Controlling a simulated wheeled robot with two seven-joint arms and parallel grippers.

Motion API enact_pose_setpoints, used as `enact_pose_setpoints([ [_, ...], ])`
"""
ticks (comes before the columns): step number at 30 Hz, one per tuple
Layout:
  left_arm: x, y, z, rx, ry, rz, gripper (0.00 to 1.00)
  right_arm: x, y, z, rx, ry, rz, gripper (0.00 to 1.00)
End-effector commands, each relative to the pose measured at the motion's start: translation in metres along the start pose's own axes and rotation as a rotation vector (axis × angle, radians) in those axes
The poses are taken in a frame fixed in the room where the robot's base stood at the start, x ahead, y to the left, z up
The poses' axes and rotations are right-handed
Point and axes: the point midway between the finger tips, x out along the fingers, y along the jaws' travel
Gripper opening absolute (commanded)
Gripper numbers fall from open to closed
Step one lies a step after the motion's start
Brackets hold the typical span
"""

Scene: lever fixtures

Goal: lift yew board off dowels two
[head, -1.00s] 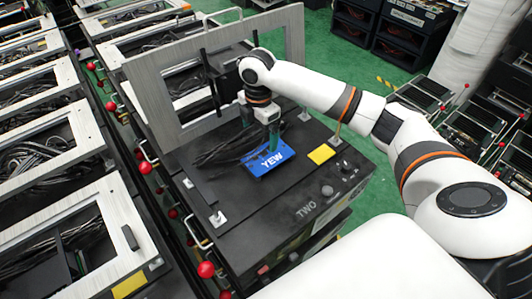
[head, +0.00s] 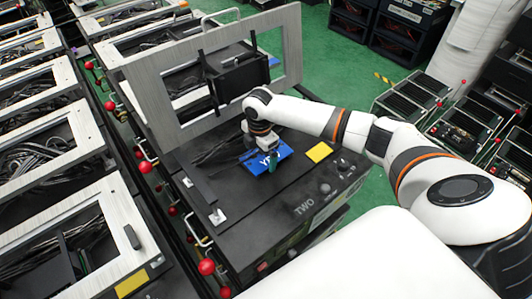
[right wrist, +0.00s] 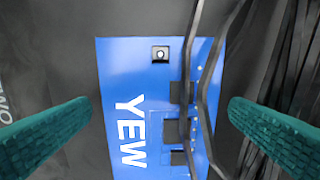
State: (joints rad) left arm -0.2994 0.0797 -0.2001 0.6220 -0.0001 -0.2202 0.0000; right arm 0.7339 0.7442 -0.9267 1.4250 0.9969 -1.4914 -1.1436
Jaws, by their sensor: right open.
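The blue yew board (head: 284,151), with white YEW lettering, lies flat on the black top of the box marked TWO (head: 318,213). My right arm partly hides it in the head view. It also shows in the right wrist view (right wrist: 118,75), with a small black square and pale round peg end (right wrist: 160,54), perhaps a dowel; a second dowel cannot be made out. My right gripper (head: 272,160) is open and empty, low over the board. In the right wrist view its green fingers (right wrist: 160,108) stand at either side of the board, apart from its edges. My left gripper is out of view.
Dark cables (right wrist: 203,85) cross the board's right part in the right wrist view. A grey framed lid (head: 150,92) stands upright behind the board. A yellow pad (head: 319,152) lies to its right. Red-knobbed levers (head: 206,266) line the box's left side.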

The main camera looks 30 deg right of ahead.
Motion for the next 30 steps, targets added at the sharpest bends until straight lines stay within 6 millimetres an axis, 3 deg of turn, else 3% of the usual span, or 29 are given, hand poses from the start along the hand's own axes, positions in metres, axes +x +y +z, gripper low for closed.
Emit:
enact_pose_setpoints([
  [24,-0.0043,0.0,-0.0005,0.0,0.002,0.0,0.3,0.0046,0.0,0.0001,0.001,0.0,0.0,1.0],
  [30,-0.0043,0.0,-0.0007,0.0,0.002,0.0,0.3,0.0045,0.0,0.0001,0.001,0.0,0.0,0.69],
])
